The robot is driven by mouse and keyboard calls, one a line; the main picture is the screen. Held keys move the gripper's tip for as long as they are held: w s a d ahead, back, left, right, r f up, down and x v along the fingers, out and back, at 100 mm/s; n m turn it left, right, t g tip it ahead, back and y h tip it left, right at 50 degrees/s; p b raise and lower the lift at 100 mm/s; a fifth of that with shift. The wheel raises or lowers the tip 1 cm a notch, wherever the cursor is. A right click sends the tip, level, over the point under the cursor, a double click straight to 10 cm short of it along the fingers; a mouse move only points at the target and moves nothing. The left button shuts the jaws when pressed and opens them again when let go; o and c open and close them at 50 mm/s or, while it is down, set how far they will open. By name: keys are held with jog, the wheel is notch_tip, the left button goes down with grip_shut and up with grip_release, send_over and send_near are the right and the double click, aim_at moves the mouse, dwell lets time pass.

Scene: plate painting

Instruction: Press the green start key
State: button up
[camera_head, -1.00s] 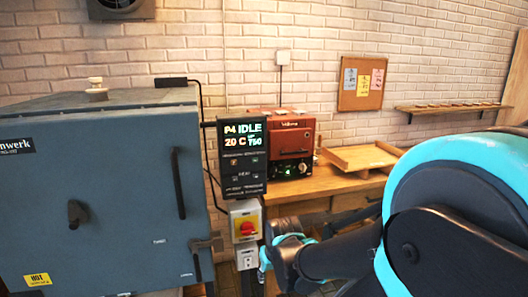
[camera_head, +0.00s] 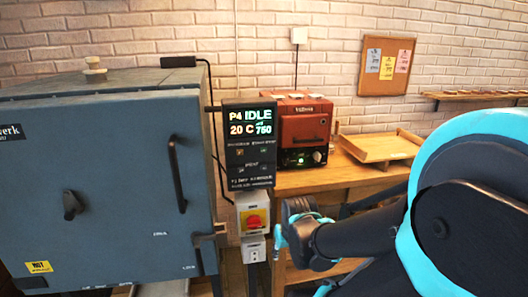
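A black control panel (camera_head: 249,143) hangs at the right side of the blue kiln (camera_head: 105,190). Its lit display (camera_head: 251,123) reads P4 IDLE, 20 C and what looks like 750. Small keys sit below the display; a greenish one (camera_head: 264,151) at the right of the upper row may be the green start key, but the labels are too small to read. My gripper (camera_head: 284,236) is at the end of my dark arm, below and right of the panel and apart from it in the picture.
A red and yellow switch (camera_head: 254,220) is below the panel. A small red oven (camera_head: 303,128) and a wooden tray (camera_head: 382,147) stand on the wooden bench (camera_head: 335,175) behind. The kiln's door handle (camera_head: 177,175) sticks out left of the panel.

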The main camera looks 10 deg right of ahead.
grip_shut()
dwell(1.2)
